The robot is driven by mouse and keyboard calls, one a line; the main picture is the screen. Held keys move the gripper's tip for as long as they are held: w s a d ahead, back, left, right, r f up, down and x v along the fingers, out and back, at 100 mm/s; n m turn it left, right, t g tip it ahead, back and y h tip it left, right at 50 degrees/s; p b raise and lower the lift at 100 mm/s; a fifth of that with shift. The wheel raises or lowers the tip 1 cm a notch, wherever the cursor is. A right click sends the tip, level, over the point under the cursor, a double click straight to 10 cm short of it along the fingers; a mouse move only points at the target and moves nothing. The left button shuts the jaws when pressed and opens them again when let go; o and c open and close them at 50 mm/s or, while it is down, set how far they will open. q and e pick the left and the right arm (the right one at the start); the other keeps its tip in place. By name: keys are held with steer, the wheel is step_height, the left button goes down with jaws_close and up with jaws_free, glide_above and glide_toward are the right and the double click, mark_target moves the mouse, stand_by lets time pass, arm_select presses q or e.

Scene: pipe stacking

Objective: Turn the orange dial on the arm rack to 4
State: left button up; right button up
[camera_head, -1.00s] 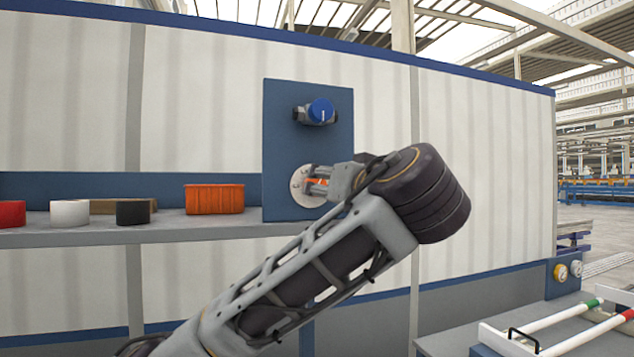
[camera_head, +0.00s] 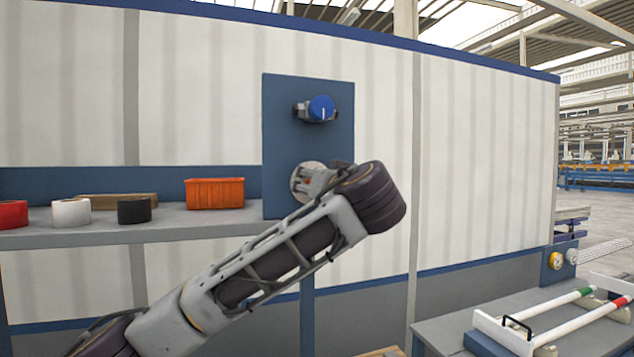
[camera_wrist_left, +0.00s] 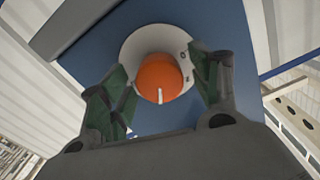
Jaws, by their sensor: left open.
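The orange dial (camera_wrist_left: 158,78) sits on a round pale plate (camera_wrist_left: 130,50) with small dark marks that I cannot read. Its white pointer line (camera_wrist_left: 160,96) points to the bottom of the left wrist view. My left gripper (camera_wrist_left: 163,82) is open, with one finger on each side of the dial; gaps show between fingers and dial. In the head view my left gripper (camera_head: 316,182) is at the plate (camera_head: 299,183) on the blue panel (camera_head: 280,140) and hides most of the dial. My right gripper is not in view.
A blue knob (camera_head: 321,108) sits higher on the panel. The shelf (camera_head: 180,222) to the left holds an orange bin (camera_head: 215,193) and black (camera_head: 134,210), white (camera_head: 71,212) and red (camera_head: 12,214) rolls. A table (camera_head: 440,322) with a rack of tubes is at lower right.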

arm_select(q)
steer(key=shift+c, duration=0.4)
steer(key=c, duration=1)
steer(key=shift+o, duration=0.2)
steer(key=shift+f+m+b, duration=0.15)
steer(key=shift+m+b, duration=1)
steer(key=shift+m, duration=0.05)
steer(key=shift+m+b, duration=0.5)
steer(key=shift+m, duration=0.6)
steer(key=m+b, duration=0.1)
steer(key=m, duration=0.3)
steer(key=shift+m, duration=1.7)
